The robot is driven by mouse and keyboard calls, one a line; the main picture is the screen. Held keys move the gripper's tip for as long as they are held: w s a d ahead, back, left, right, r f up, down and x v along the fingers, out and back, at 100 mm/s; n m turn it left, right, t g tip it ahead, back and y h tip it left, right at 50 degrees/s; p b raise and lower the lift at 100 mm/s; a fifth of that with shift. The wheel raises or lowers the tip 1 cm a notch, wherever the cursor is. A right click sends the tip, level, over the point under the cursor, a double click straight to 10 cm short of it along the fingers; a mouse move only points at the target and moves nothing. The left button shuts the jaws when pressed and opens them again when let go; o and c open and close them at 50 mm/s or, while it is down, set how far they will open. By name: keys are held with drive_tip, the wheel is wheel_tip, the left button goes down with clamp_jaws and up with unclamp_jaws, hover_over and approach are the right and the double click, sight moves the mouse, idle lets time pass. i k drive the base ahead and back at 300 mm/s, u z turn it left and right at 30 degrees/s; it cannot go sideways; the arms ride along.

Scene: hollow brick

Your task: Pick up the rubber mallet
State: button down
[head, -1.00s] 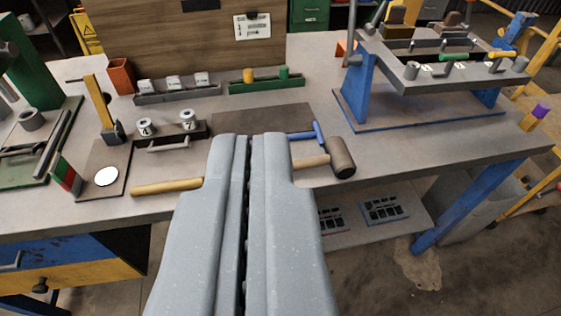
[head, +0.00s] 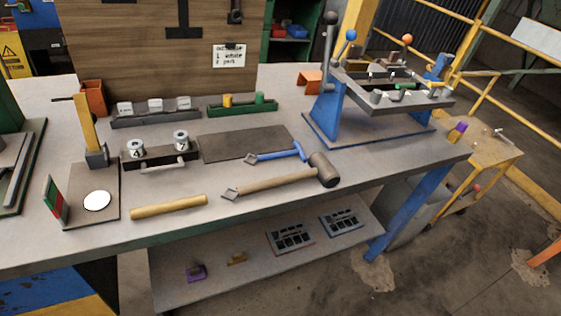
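The rubber mallet (head: 324,170) lies on the workbench (head: 365,165) near its front edge. Its dark cylindrical head is at the right, and its light wooden handle runs left to a grey diamond-shaped end. The whole mallet is uncovered. My gripper does not show in the current head view, so I cannot see its place relative to the mallet or whether it is open.
A blue-handled tool (head: 275,155) lies just behind the mallet, by a dark mat (head: 245,144). A wooden rod (head: 168,207) lies to the left. A blue-framed fixture (head: 330,112) stands behind right. A lower shelf (head: 220,282) holds small items.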

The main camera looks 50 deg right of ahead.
sight(321, 167)
drive_tip(key=z, duration=0.05)
drive_tip(key=k, duration=1.85)
drive_tip(key=z, duration=0.7)
drive_tip(key=i, duration=0.95)
drive_tip(key=u, duration=0.05)
